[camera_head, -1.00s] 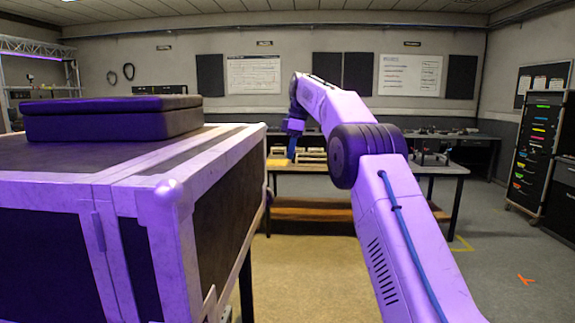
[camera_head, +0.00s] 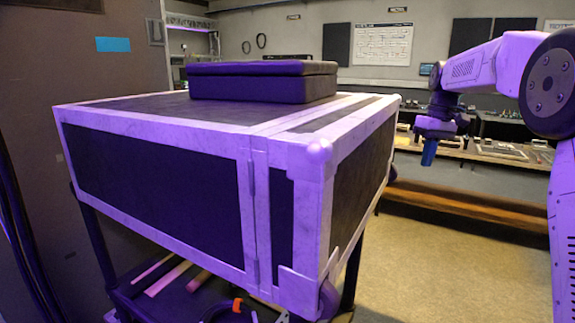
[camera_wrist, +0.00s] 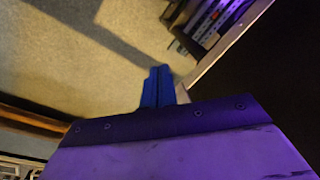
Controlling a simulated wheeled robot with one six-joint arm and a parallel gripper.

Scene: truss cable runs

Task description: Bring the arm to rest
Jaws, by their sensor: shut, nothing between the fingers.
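My arm comes in from the right edge of the head view, bent, with its wrist hanging down to the right of the flight case. My gripper (camera_head: 429,153) points downward with its blue fingers together and nothing between them. In the wrist view the blue fingers (camera_wrist: 158,88) also show closed, above open floor. In the head view the gripper appears apart from the case.
A large black flight case (camera_head: 150,180) with pale edges stands on a dark cart at left, a dark closed box (camera_head: 262,82) on top. A workbench (camera_head: 490,152) with trays is behind the arm. Floor (camera_head: 450,260) right of the case is clear.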

